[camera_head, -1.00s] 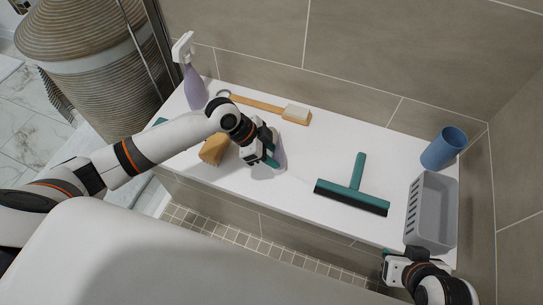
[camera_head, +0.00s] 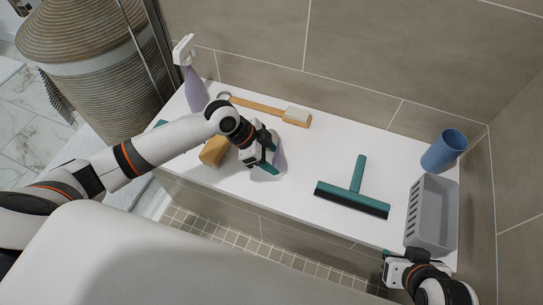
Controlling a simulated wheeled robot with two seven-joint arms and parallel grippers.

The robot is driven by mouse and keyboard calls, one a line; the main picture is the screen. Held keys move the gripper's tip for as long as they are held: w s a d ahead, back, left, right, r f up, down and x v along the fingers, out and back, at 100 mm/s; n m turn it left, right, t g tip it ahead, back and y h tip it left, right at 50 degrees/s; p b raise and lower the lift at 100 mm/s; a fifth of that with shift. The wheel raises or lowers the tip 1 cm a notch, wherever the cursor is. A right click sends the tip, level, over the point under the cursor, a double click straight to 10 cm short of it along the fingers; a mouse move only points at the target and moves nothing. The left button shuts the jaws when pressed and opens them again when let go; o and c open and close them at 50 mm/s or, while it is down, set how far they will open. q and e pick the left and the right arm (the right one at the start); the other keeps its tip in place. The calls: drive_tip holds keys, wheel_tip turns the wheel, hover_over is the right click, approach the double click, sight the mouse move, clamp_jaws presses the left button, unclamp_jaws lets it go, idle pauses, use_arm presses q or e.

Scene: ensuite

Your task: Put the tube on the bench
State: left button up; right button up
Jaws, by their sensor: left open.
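I cannot tell whether a finger touches the tube. My right gripper (camera_head: 388,262) is at the bench's front right edge, below the grey basket; its fingers are mostly hidden and its jaw state is unclear.
A squeegee (camera_head: 355,190) lies right of the tube. A wooden brush (camera_head: 270,108) lies behind it, with a purple spray bottle (camera_head: 194,85) at the back left. A tan sponge (camera_head: 214,151) is to the left. A grey basket (camera_head: 433,215) and blue cup (camera_head: 443,150) stand at the right.

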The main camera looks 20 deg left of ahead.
use_arm(q)
drive_tip(key=p+v, duration=0.3)
drive_tip(key=v, duration=0.9)
drive_tip(key=s+d+f+n+t+y, duration=0.1)
drive_tip(key=s+d+f+n, duration=0.3)
drive_tip(key=s+d+f, duration=0.35)
drive_tip(key=s+a+n+y, duration=0.5)
drive_tip(key=s+a+n, duration=0.2)
drive_tip(key=s, duration=0.3)
drive_tip(key=shift+s+r+n, duration=0.4)
drive_tip(key=shift+n, duration=0.1)
use_arm(e)
drive_tip(key=s+g, duration=0.1)
drive_tip(key=s+d, duration=0.1)
drive_tip(key=s, duration=0.1)
drive_tip(key=s+r+g, duration=0.1)
drive_tip(key=shift+s+d+g+h, duration=0.15)
drive_tip(key=shift+g+h, duration=0.15)
